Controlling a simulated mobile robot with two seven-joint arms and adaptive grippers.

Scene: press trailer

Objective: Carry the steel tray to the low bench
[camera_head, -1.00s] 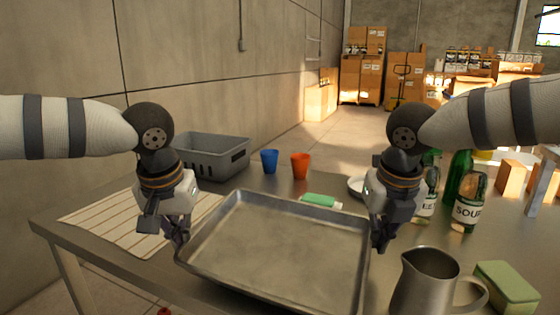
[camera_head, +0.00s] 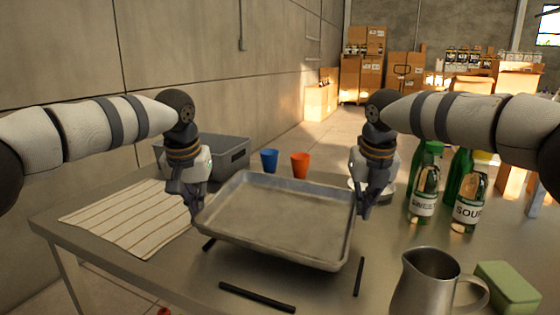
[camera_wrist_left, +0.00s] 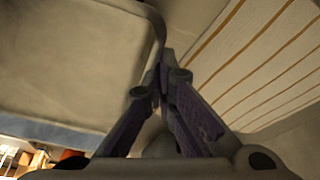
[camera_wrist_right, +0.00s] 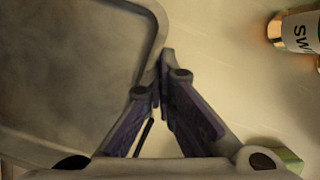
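The steel tray (camera_head: 281,218) is a shallow grey rectangle in the head view, held above the metal table between my two grippers. My left gripper (camera_head: 196,206) is shut on its left rim, and my right gripper (camera_head: 363,208) is shut on its right rim. In the left wrist view the fingers (camera_wrist_left: 163,75) pinch the rim of the tray (camera_wrist_left: 75,60). In the right wrist view the fingers (camera_wrist_right: 163,75) close on the opposite rim of the tray (camera_wrist_right: 70,70). The low bench cannot be made out.
Dark strips (camera_head: 257,297) lie on the table below the tray. A striped cloth (camera_head: 130,215) and grey bin (camera_head: 232,152) are left; blue (camera_head: 269,160) and orange (camera_head: 300,165) cups stand behind. Bottles (camera_head: 425,190), a metal jug (camera_head: 425,283) and a green sponge (camera_head: 507,287) are right.

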